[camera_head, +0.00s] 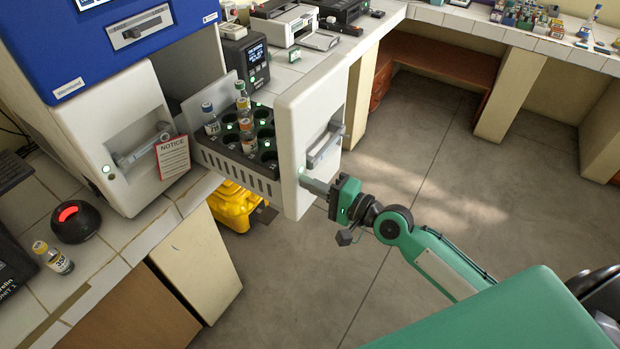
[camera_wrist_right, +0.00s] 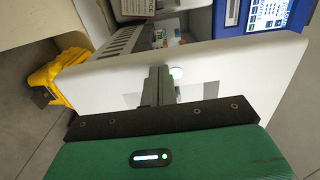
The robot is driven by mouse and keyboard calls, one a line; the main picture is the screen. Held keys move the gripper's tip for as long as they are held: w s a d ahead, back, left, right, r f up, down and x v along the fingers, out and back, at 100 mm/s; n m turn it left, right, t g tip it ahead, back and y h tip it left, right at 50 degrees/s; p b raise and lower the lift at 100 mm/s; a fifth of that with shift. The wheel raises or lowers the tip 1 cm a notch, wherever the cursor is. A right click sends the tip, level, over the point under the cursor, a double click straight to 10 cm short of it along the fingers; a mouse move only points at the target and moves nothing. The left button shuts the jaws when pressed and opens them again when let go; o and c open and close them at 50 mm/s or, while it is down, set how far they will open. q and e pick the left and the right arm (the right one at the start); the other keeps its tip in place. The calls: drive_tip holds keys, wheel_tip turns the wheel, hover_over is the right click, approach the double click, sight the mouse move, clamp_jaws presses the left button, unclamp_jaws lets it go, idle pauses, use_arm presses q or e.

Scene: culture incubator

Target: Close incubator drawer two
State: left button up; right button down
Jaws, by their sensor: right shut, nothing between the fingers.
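The open incubator drawer (camera_head: 311,135) stands pulled out of the white and blue incubator (camera_head: 110,130). Its white front panel has a grey bar handle (camera_head: 326,146). Its grey tray (camera_head: 235,172) has dark round wells, with several capped vials (camera_head: 241,97) standing in them. My right gripper (camera_head: 308,184) is shut and empty, its fingertips at the lower part of the drawer front, below the handle. In the right wrist view, the fingers (camera_wrist_right: 158,88) point at the white drawer front (camera_wrist_right: 215,75); I cannot tell whether they touch it. My left gripper is not in view.
A closed drawer (camera_head: 135,140) with a red-lettered notice (camera_head: 173,157) is left of the open one. A yellow object (camera_head: 233,205) is below the tray. A vial (camera_head: 52,257) and a black device with a red light (camera_head: 75,221) occupy the left counter. The floor at right is clear.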

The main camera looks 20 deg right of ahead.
drive_tip(key=shift+w+a, duration=0.15)
drive_tip(key=shift+w+a, duration=0.1)
idle(0.3)
drive_tip(key=p+x, duration=0.1)
drive_tip(key=x, duration=1.5)
drive_tip(key=shift+w+a, duration=0.1)
drive_tip(key=shift+w, duration=0.05)
drive_tip(key=b, duration=0.5)
approach(199, 132)
drive_tip(key=w+a, duration=0.1)
drive_tip(key=w+a+r, duration=0.1)
drive_tip(key=a, duration=0.1)
drive_tip(key=w+a+r, duration=0.1)
drive_tip(key=shift+w+a, duration=0.25)
drive_tip(key=shift+a, duration=0.05)
drive_tip(key=shift+b+x, duration=0.45)
drive_tip(key=shift+x, duration=0.55)
drive_tip(key=shift+r, duration=0.2)
